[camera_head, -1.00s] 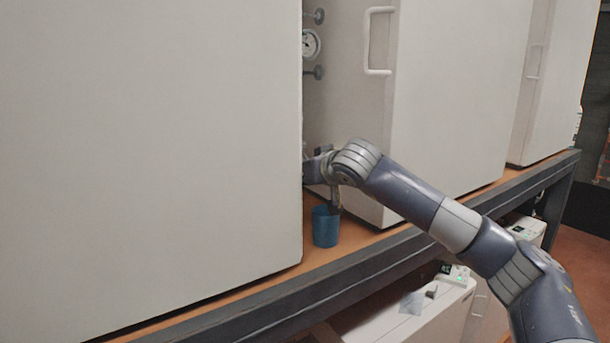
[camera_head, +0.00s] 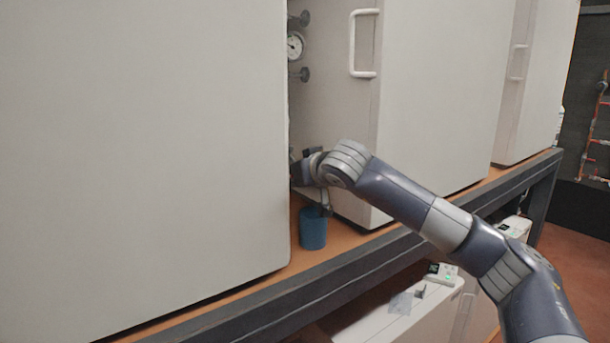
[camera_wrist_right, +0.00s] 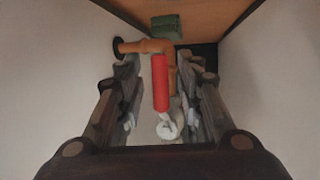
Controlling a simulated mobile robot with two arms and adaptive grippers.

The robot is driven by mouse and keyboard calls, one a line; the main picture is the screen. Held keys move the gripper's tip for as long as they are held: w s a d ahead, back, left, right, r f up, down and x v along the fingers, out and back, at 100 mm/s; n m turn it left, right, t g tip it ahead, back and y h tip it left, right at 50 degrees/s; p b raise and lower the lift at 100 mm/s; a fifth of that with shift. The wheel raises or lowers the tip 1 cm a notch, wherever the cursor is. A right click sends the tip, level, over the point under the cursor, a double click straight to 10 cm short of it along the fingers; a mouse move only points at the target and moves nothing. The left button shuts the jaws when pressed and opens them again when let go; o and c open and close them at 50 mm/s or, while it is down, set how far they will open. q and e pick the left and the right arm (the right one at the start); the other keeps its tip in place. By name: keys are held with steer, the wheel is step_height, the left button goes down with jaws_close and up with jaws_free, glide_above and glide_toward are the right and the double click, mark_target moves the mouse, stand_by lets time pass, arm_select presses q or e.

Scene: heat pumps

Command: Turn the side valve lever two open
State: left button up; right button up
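The red valve lever (camera_wrist_right: 160,82) shows in the right wrist view, standing upright in the picture beside a copper pipe (camera_wrist_right: 148,46). A white rounded part (camera_wrist_right: 169,125) sits at its lower end. My right gripper (camera_wrist_right: 168,98) is open, with one finger on each side of the lever. Gaps show on both sides, so it does not appear to grip it. In the head view, my right gripper (camera_head: 304,168) reaches into the gap between two white cabinets; its fingertips and the lever are hidden there. My left gripper is not in view.
A large white cabinet (camera_head: 140,150) fills the left, and another (camera_head: 435,95) with a handle stands right of the gap. A blue cup (camera_head: 313,230) stands on the orange shelf (camera_head: 345,238) below my right wrist. A pressure gauge (camera_head: 295,46) is higher in the gap.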

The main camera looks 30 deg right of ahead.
steer(key=v, duration=1.1)
steer(key=shift+d, duration=0.15)
steer(key=c, duration=0.3)
steer(key=s+b, duration=0.1)
steer(key=s, duration=0.4)
steer(key=s+b, duration=0.2)
steer(key=s, duration=0.4)
steer(key=s+a+b, duration=0.1)
steer(key=s, duration=0.5)
steer(key=shift+b, duration=0.3)
steer(key=shift+w, duration=0.1)
